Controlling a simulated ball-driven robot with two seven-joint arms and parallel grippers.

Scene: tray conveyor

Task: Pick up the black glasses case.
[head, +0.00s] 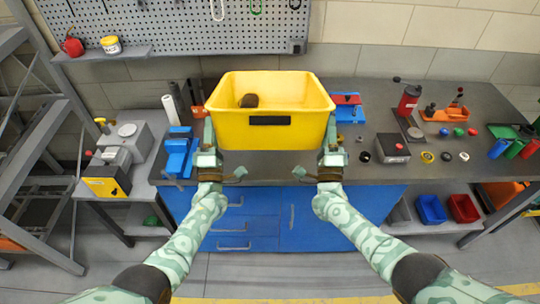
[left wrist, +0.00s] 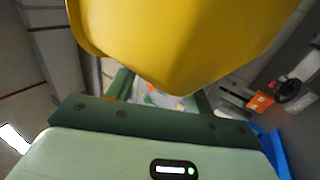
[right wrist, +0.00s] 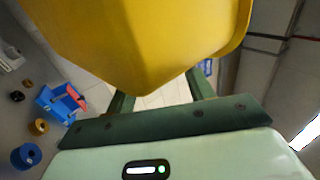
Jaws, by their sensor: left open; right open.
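A dark brown-black object (head: 249,101) lies inside a yellow bin (head: 270,138), at its back left. I cannot tell whether it is the glasses case; no other clear candidate shows. My left gripper (head: 208,132) is open at the bin's left side, and my right gripper (head: 331,132) is open at its right side. The yellow bin also fills the upper part of the left wrist view (left wrist: 170,45) and the right wrist view (right wrist: 140,45). Neither gripper has the dark object between its fingers. I cannot tell whether the bin rests on the bench or on the grippers.
The grey bench (head: 390,90) carries a red bottle (head: 409,99), an orange tray (head: 446,114) and small parts at right. A blue vise-like tool (head: 180,155) stands left of the bin. A pegboard (head: 180,25) hangs behind. Bare bench shows right of the bin.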

